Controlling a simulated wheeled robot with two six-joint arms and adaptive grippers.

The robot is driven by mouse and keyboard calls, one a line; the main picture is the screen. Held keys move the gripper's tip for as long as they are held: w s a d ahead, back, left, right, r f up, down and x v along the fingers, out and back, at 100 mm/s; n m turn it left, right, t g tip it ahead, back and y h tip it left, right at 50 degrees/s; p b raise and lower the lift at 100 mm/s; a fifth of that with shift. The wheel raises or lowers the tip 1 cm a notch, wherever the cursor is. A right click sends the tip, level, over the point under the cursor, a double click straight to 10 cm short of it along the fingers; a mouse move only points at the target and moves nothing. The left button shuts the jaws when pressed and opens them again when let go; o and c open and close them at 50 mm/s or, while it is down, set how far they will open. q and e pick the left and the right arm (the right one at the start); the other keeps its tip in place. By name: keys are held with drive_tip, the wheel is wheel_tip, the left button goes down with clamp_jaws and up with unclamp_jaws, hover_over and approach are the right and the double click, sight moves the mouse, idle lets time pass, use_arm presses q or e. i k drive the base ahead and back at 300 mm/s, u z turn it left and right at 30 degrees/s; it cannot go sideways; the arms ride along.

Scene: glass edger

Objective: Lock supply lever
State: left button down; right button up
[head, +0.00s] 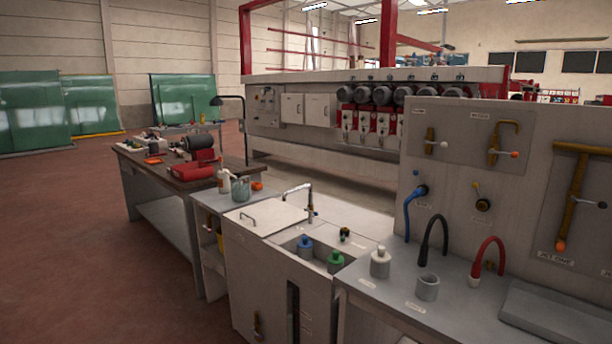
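Several small levers and valves are on the grey upright panel (460,165) at the right, and their labels are too small to read surely, so I cannot tell which one is the supply lever. Neither of my grippers is in view.
A grey counter (455,312) below the panel holds a white bottle (380,263), a grey cup (428,288) and blue, black and red hoses. A sink cabinet (262,262) and a wooden workbench (136,160) stand to the left. The red floor (70,250) at left is clear.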

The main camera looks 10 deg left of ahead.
sight(415, 172)
drive_tip(key=u, duration=1.6)
drive_tip(key=i, duration=1.8)
drive_tip(key=z, duration=3.15)
